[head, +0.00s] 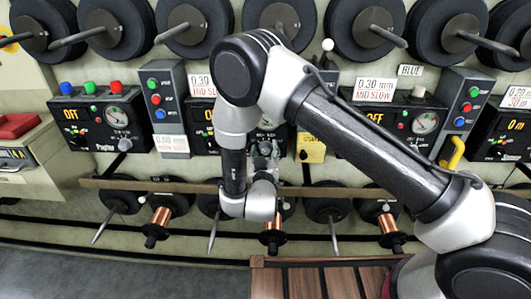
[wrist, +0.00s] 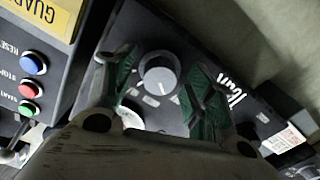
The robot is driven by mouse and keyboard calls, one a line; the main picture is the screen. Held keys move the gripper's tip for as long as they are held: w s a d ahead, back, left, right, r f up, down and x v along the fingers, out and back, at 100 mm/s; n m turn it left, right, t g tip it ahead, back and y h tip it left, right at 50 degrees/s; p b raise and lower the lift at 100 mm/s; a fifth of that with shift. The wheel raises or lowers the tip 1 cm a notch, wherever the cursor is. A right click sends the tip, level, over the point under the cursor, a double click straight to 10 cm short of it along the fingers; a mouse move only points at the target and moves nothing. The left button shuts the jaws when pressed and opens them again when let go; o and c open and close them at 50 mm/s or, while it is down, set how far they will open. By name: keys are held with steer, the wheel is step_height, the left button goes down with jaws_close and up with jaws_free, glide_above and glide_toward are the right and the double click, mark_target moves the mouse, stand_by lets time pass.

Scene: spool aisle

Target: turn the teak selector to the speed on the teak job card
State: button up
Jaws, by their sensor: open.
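In the wrist view a round grey selector knob (wrist: 158,73) with a pale pointer line sits on a dark panel, with pale marks around it. My gripper (wrist: 163,66) is open, its green-padded fingers on either side of the knob; I cannot tell whether they touch it. The panel's upside-down name (wrist: 232,92) is partly hidden and seems to start with "Viol"; I cannot confirm teak. In the head view my gripper (head: 265,148) is in front of the middle panel (head: 203,130), largely hidden by my arm. No card readable as teak shows.
A button box (wrist: 30,85) with blue, red and green buttons stands beside the knob's panel. Panels stand left (head: 100,118) and right (head: 395,120). A rail (head: 150,184) and copper spools (head: 165,215) lie below; large black reels (head: 195,25) hang above.

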steer(key=c, duration=1.1)
steer(key=shift+o, duration=0.2)
steer(key=shift+m, duration=0.3)
steer(key=m, duration=1.3)
steer(key=o, duration=1.1)
steer(key=shift+c, duration=0.2)
